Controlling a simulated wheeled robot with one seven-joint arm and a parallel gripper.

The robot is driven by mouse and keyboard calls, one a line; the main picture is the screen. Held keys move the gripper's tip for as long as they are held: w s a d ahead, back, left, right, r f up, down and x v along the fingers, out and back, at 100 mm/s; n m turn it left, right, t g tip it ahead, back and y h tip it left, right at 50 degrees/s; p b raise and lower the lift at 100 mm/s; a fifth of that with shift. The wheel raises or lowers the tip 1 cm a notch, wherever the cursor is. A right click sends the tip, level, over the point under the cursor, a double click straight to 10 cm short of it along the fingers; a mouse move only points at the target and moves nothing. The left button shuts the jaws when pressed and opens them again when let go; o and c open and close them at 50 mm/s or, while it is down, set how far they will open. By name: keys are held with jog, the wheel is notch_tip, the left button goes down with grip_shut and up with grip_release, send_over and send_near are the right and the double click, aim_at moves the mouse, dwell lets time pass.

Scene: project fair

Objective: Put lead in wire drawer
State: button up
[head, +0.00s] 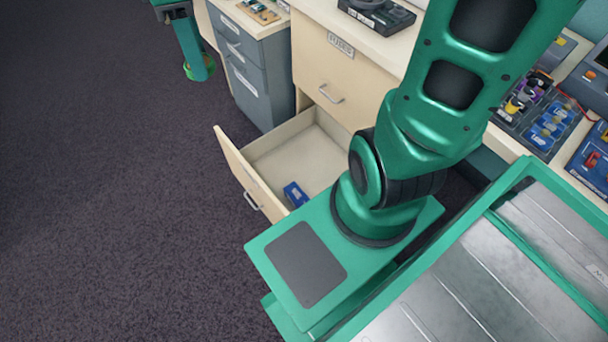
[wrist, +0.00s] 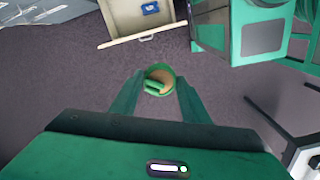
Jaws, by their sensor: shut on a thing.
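My gripper (head: 196,60) hangs at the upper left of the head view, pointing down. In the wrist view my gripper (wrist: 158,90) has its two green fingers shut on the lead (wrist: 153,86), a small green loop with a tan inner side. The lead (head: 204,74) shows at the fingertips in the head view, above the floor. An open cream drawer (head: 232,160) stands below the FUSES drawer; its own label cannot be read. In the wrist view the drawer (wrist: 125,40) is beyond the fingers, its handle towards them. The lead is outside the drawer, apart from it.
A small blue item (head: 295,194) lies in the open drawer. The closed FUSES drawer (head: 328,75) is above it, and a grey cabinet (head: 252,75) stands beside it. My green base is close to the drawer's near side. The dark carpet (head: 110,200) at left is clear.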

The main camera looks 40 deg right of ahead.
jog(key=w+d+f+m, duration=0.2)
jog(key=w+d+f, duration=0.1)
jog(key=w+f, duration=0.55)
jog(key=w+d+f+m, duration=0.2)
jog(key=w+d+f, duration=0.1)
jog(key=w+f, duration=0.5)
jog(key=w+d+f+m, duration=0.2)
jog(key=w+d+f, duration=0.25)
jog(key=f, duration=0.55)
jog(key=m, duration=0.5)
send_over(309, 187)
notch_tip(309, 187, down, 57)
jog(key=shift+w+r, duration=0.1)
jog(key=shift+r, duration=0.1)
jog(key=shift+f, duration=2.35)
